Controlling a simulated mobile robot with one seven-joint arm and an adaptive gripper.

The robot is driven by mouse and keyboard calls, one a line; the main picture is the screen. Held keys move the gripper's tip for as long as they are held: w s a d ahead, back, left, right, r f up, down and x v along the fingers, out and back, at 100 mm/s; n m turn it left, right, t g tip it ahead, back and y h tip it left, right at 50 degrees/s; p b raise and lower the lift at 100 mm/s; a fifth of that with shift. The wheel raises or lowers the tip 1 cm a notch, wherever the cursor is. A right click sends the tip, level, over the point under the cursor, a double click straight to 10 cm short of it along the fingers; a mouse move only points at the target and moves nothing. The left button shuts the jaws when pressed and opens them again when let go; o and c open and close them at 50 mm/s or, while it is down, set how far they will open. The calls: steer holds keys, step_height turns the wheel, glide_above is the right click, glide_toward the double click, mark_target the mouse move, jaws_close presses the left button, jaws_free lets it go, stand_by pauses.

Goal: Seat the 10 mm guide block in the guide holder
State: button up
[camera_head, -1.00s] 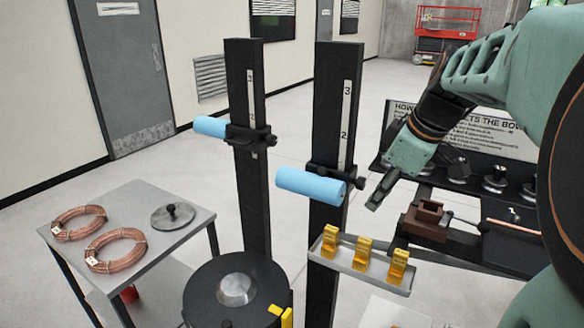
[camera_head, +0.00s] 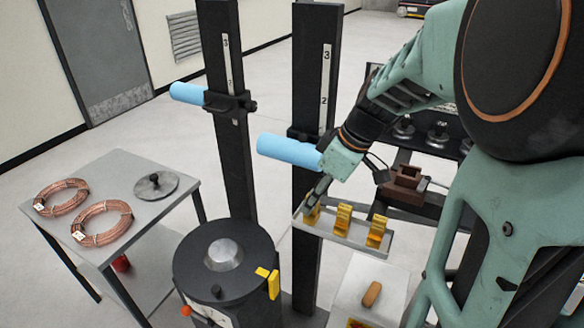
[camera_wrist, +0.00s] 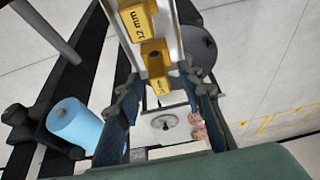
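Three yellow guide blocks stand in a row on a narrow tray (camera_head: 340,241): a left one (camera_head: 312,216), a middle one (camera_head: 343,218) and a right one (camera_head: 376,231). My gripper (camera_head: 318,190) is over the left block, pointing down. In the wrist view my gripper (camera_wrist: 165,95) is open, its fingers spread to either side of the near end of the tray and a yellow block (camera_wrist: 155,60). Contact cannot be told. Another block (camera_wrist: 138,20) behind reads 12 mm; the 10 mm label is not legible. A brown slotted piece (camera_head: 403,183), probably the guide holder, sits right of the tray.
Two black posts carry blue rollers; the right post's roller (camera_head: 288,151) is close to my wrist. A black drum (camera_head: 225,275) stands below, left of the tray. A steel table (camera_head: 120,222) with copper coils is at left. A white surface (camera_head: 345,290) lies below the tray.

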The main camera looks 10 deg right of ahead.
steer(key=shift+w+a+f, duration=0.15)
steer(key=shift+f, duration=0.4)
steer(key=c, duration=0.9)
jaws_close()
steer(key=shift+r, duration=0.1)
